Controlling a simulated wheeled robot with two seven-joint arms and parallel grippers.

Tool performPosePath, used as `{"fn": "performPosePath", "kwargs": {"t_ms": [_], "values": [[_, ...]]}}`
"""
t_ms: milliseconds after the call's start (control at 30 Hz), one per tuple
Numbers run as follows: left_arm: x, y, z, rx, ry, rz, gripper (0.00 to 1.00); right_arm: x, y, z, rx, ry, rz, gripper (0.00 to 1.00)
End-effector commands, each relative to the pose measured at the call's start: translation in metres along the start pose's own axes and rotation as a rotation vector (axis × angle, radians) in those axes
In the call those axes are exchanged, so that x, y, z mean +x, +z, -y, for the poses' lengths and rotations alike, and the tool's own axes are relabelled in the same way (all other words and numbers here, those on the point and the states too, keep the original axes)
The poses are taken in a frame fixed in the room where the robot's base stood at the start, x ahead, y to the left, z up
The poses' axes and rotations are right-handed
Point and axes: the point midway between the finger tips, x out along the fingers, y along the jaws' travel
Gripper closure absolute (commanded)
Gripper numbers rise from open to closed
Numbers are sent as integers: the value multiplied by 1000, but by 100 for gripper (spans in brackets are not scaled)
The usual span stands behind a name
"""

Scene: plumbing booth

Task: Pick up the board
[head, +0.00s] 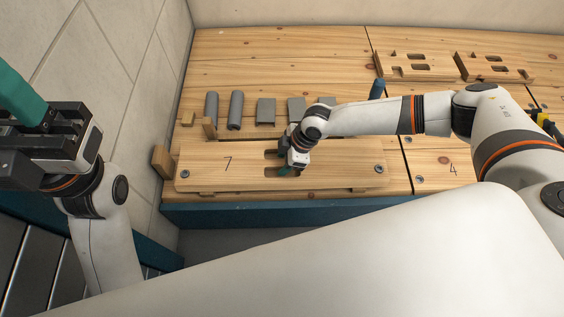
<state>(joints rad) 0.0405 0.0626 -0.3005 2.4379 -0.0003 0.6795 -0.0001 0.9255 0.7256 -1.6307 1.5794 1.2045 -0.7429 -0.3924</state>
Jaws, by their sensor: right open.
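Several grey pieces (266,111) stand in a row behind the board. Small wooden blocks (162,160) sit at its left end. Two slotted wooden boards (415,66) lie at the back right. A tiled wall (120,60) bounds the left side.

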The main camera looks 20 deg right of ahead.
Motion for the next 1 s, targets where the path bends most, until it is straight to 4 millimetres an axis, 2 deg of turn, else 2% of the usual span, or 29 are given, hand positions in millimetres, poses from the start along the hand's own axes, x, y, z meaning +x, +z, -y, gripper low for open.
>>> {"fn": "performPosePath", "kwargs": {"t_ms": [367,400,467,667,1000], "values": [[-4,-2,0,-2,4,-19,53,2,0,0,0,0,0,55],[-4,-2,0,-2,4,-19,53,2,0,0,0,0,0,56],[-5,-2,0,-2,4,-20,53,2,0,0,0,0,0,66],[-4,-2,0,-2,3,-19,53,2,0,0,0,0,1,99],[-2,-2,0,-1,1,-12,53,1,1,1,-1,-2,4,100]]}}
